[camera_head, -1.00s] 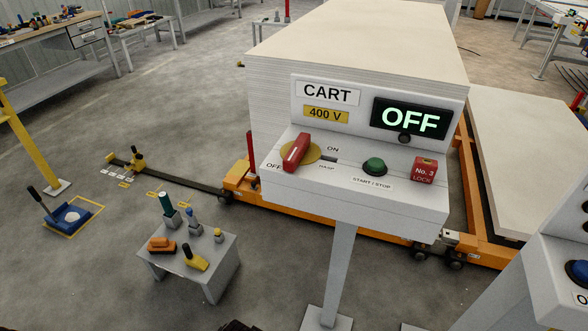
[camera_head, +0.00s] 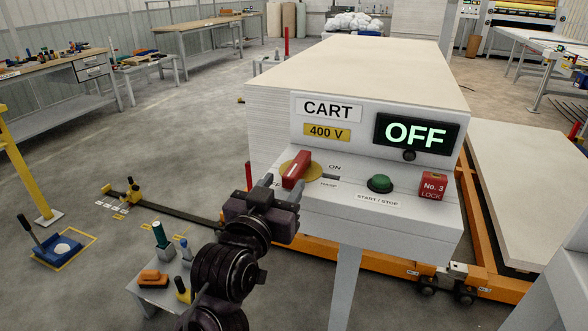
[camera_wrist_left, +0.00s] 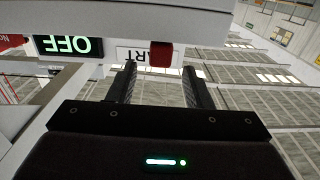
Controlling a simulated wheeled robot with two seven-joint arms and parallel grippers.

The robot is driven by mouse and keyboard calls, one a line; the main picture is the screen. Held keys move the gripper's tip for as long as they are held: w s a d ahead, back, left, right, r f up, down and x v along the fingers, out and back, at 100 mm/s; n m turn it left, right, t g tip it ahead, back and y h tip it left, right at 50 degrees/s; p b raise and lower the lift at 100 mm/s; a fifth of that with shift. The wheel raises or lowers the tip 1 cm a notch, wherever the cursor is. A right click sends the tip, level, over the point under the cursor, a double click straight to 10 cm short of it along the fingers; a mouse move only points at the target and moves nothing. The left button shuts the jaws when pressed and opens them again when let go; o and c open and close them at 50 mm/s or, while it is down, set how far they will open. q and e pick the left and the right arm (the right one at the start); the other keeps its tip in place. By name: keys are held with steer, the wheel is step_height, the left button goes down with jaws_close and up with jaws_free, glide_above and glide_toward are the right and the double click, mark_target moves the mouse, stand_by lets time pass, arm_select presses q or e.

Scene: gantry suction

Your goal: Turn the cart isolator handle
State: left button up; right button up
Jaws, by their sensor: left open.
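The cart isolator handle (camera_head: 297,168) is a red bar on a yellow disc (camera_head: 316,172) on the cart's control box. It points away from the ON label, and my gripper covers the OFF label. The screen (camera_head: 416,133) reads OFF. My left gripper (camera_head: 281,184) is open just in front of the handle. In the left wrist view the red handle (camera_wrist_left: 161,54) shows between and beyond the fingertips of the left gripper (camera_wrist_left: 158,70). I cannot tell whether they touch it. My right gripper is not in view.
The green start/stop button (camera_head: 380,184) and red lock block (camera_head: 433,186) sit right of the handle. A small grey table (camera_head: 150,296) with several tools stands below at left. The stacked boards (camera_head: 375,65) rise behind the box.

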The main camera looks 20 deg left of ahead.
mark_target(294, 167)
arm_select(q)
steer(key=w, duration=0.7)
steer(key=shift+d+f+p, duration=0.1)
steer(key=shift+p, duration=0.25)
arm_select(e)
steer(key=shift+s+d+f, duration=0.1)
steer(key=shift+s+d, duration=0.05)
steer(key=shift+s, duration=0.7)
arm_select(q)
jaws_close()
